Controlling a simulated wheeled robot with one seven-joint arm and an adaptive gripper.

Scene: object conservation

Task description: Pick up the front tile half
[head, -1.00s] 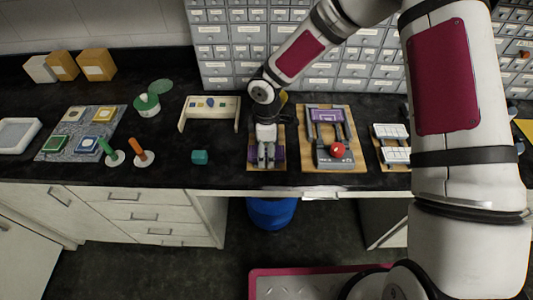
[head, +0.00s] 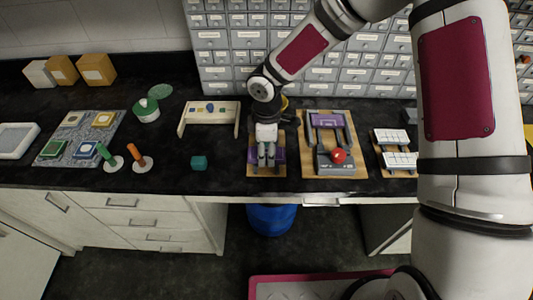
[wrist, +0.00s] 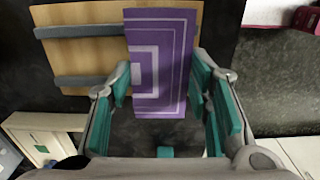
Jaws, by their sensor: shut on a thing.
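A purple tile half (wrist: 172,45) with pale concentric square lines lies between the teal-padded fingers of my gripper (wrist: 160,82) in the wrist view. The fingers are shut on its two sides. The tile half overlaps a wooden board (wrist: 70,20) with grey rails and sticks out past the board's edge. How high it is above the board is hard to tell. In the head view my gripper (head: 267,158) points down over the board (head: 267,172) near the counter's front edge. Purple (head: 280,155) shows beside the fingers there, partly hidden by them.
To the right stands a press (head: 338,160) with a red knob on a wooden board. Drawer cabinets (head: 345,70) close off the back.

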